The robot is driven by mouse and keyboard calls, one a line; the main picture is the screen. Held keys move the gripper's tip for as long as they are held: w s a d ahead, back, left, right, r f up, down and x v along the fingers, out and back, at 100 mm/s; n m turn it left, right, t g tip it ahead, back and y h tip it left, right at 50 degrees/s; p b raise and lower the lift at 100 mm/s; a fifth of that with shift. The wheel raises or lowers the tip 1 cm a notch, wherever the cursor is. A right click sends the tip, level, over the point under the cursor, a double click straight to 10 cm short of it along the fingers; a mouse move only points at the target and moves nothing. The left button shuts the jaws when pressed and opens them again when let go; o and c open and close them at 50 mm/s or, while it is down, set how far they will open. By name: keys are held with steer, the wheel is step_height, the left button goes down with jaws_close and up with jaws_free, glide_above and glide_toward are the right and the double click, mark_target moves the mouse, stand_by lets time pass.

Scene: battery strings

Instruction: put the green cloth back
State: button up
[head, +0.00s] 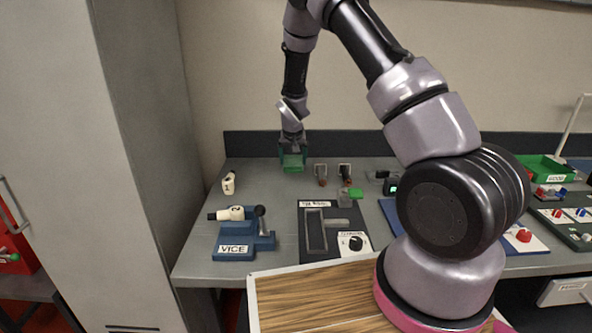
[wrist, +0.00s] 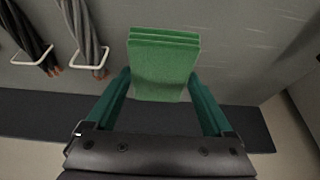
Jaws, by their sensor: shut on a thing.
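The green cloth (head: 293,163) is a folded pad near the back left of the grey bench. My gripper (head: 292,152) points down over it and is shut on it. In the wrist view the folded layers of the cloth (wrist: 164,62) stick out between the green fingers of my gripper (wrist: 163,88). I cannot tell whether the cloth touches the bench or hangs just above it. A smaller green piece (head: 355,192) lies further right, near the black fixture.
A blue vice (head: 243,240) holds a cell marked 2; a cell marked 1 (head: 228,183) stands behind it. Two white loops with dark bundles (head: 345,172) are right of the cloth. A black fixture (head: 325,232) lies in front. Bare bench (head: 200,262) shows at front left.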

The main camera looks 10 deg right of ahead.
steer(key=shift+a+f, duration=0.15)
steer(key=shift+f, duration=1.85)
steer(key=shift+f, duration=0.1)
steer(key=o, duration=1.2)
